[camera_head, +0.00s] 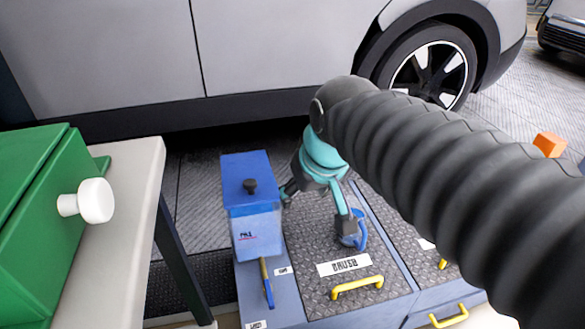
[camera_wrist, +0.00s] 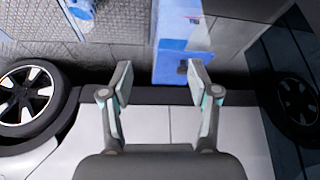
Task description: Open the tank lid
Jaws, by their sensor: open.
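The blue tank (camera_head: 257,235) stands left of centre in the head view, with a small label on its front. Its blue lid (camera_head: 262,168) lies over the top and looks shut, with a black knob (camera_head: 250,186) on it. My gripper (camera_head: 318,210) is open and empty, just right of the tank. One finger is close to the lid's right side; I cannot tell whether it touches. In the wrist view the tank (camera_wrist: 178,38) is beyond my open gripper (camera_wrist: 161,82), and the knob (camera_wrist: 183,67) shows near the right fingertip.
A dark textured deck (camera_head: 312,250) with a yellow handle (camera_head: 357,286) lies right of the tank. A blue round item (camera_head: 357,238) sits on it. A green box (camera_head: 35,215) with a white knob stands on a pale table (camera_head: 125,190) at left. A grey car (camera_head: 110,55) is behind.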

